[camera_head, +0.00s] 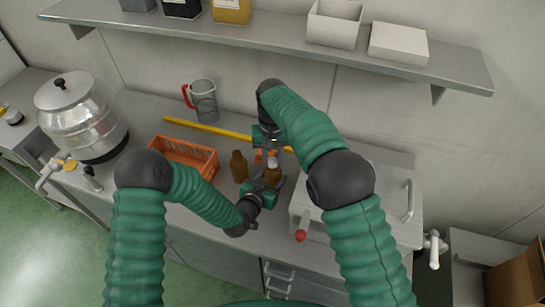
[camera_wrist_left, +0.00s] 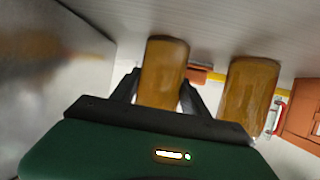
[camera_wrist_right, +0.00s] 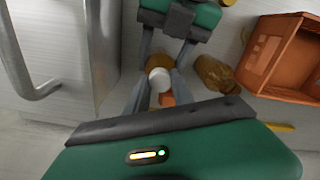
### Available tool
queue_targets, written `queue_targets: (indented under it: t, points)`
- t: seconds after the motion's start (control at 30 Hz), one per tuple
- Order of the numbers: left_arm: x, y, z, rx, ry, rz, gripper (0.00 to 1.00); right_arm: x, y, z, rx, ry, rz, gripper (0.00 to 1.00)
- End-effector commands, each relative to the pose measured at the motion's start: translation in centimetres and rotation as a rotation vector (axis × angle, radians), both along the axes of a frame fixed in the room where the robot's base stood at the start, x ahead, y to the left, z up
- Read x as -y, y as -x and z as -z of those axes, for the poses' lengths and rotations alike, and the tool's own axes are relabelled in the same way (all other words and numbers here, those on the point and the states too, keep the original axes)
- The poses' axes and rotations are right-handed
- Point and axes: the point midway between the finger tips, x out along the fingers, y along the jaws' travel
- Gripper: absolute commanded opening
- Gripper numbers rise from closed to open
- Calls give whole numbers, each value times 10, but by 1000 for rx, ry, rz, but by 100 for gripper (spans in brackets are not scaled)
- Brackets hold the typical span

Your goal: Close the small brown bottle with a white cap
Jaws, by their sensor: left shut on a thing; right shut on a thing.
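A small brown bottle (camera_head: 272,177) stands upright on the bench, and my left gripper (camera_head: 268,186) is shut around its body. The left wrist view shows that bottle (camera_wrist_left: 162,72) between the two fingers. The white cap (camera_wrist_right: 160,78) is at the top of this bottle, between the fingertips of my right gripper (camera_wrist_right: 158,82), which is shut on it from above. I cannot tell whether the cap is seated on the thread. A second brown bottle (camera_head: 238,167) stands just left of it, apart from both grippers; it also shows in the right wrist view (camera_wrist_right: 213,72).
A small orange object (camera_wrist_right: 167,99) lies behind the held bottle. An orange crate (camera_head: 187,156) is to the left, with a yellow bar (camera_head: 215,130) and a jug (camera_head: 204,101) behind. A grey metal box (camera_head: 308,207) with a handle stands close on the right.

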Motion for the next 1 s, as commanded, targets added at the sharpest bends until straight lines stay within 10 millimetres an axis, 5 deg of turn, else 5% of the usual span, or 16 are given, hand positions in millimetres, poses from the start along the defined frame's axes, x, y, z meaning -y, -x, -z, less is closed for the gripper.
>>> queue_targets:
  t: [0.6, 0.7, 0.83, 0.87, 1.0]
  points:
    - [2, 1, 0, -1, -1, 6, 0, -3, -4, 1, 5, -4, 2001, 0]
    - [2, 2, 0, -1, -1, 7, 0, -3, -4, 1, 4, -5, 2169, 0]
    - [3, 2, 0, -1, 0, 8, 0, -2, -5, 1, 4, -7, 2160, 0]
    - [3, 2, 0, -1, 0, 8, 0, -2, -5, 0, 5, -7, 2160, 31]
    - [2, 2, 0, -2, -1, 5, 0, -2, -4, 1, 4, -5, 2159, 49]
